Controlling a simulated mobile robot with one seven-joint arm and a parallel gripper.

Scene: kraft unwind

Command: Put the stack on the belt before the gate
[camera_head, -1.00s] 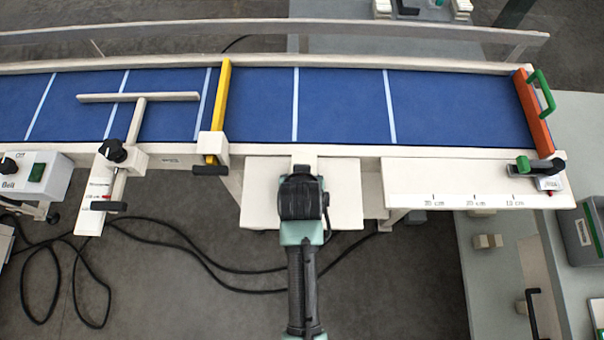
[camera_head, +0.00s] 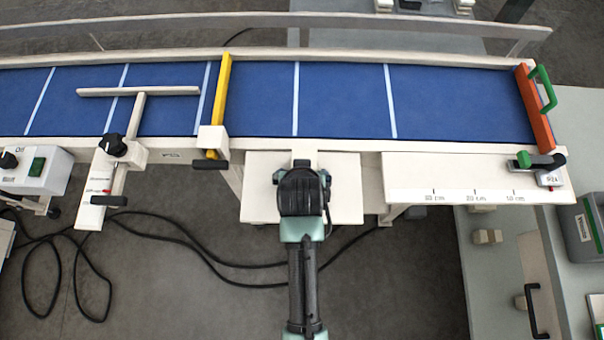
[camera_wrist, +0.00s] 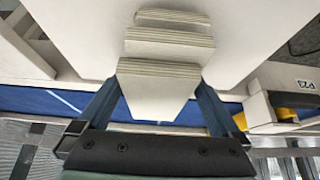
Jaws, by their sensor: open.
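The stack (camera_wrist: 158,88) shows in the wrist view as pale, layered pieces in stepped tiers. My gripper (camera_wrist: 157,104) is open, with one finger on each side of the nearest tier; I cannot tell whether they touch it. In the head view my gripper (camera_head: 302,175) is over the small pale shelf (camera_head: 345,190) in front of the belt and hides most or all of the stack. The blue belt (camera_head: 345,100) has white cross lines and looks empty. A yellow bar (camera_head: 221,92) crosses it left of my gripper. An orange gate-like bar (camera_head: 535,108) with a green handle closes its right end.
A pale T-shaped guide (camera_head: 138,105) reaches over the belt at left. A pale side plate (camera_head: 455,172) with centimetre marks lies right of the shelf. A control box (camera_head: 35,172) stands at far left. Cables (camera_head: 180,245) lie on the floor. A rail (camera_head: 270,22) runs behind the belt.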

